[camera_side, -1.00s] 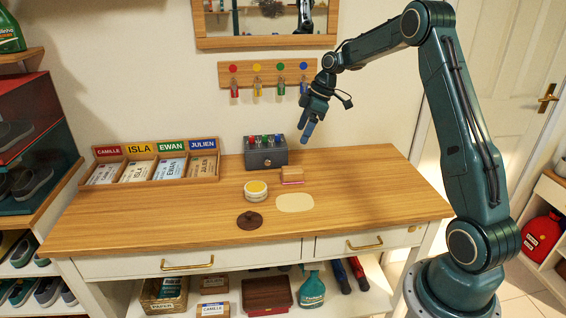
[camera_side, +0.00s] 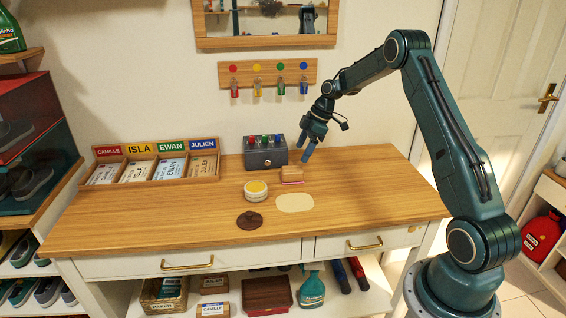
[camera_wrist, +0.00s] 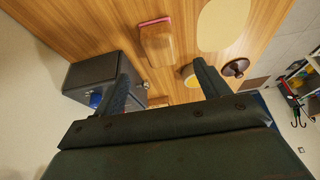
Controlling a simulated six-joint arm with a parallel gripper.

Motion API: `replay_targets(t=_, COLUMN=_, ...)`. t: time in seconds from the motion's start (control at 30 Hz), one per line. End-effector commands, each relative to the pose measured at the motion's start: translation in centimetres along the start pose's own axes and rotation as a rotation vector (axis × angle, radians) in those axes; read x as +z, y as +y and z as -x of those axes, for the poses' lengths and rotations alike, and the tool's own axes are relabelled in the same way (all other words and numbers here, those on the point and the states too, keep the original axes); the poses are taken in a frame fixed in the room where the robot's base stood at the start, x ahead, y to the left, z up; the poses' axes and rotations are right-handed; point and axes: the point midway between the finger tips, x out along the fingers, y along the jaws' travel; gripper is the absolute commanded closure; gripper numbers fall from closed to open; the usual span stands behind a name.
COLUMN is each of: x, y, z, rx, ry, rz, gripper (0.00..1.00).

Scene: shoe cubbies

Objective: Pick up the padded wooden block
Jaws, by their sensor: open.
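The padded wooden block (camera_side: 292,175) lies on the wooden tabletop, a light brown block with a pink pad along its bottom edge. It also shows in the wrist view (camera_wrist: 157,44), ahead of the fingers, with the pink strip on its far end. My gripper (camera_side: 308,150) is above the table, a little above and to the right of the block, pointing down. In the wrist view my gripper (camera_wrist: 165,85) shows two spread fingers with nothing held between them. The block is apart from both fingers.
A grey box with coloured knobs (camera_side: 265,152) stands close behind the block. A round tin with a yellow top (camera_side: 256,190), a dark brown disc (camera_side: 249,220) and a cream oval mat (camera_side: 295,202) lie in front. A name-labelled tray (camera_side: 155,170) is at left. The table's right side is clear.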

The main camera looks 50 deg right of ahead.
Motion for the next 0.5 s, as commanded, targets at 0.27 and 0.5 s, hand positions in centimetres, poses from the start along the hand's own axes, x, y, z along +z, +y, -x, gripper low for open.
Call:
replay_targets(t=0.27, x=0.0, y=0.0, z=-3.8, rx=-0.001, ry=-0.001, rz=0.000, gripper=0.25)
replay_targets(t=0.5, x=0.1, y=0.0, z=-4.7, rx=0.000, ry=-0.001, rz=-0.001, gripper=0.25)
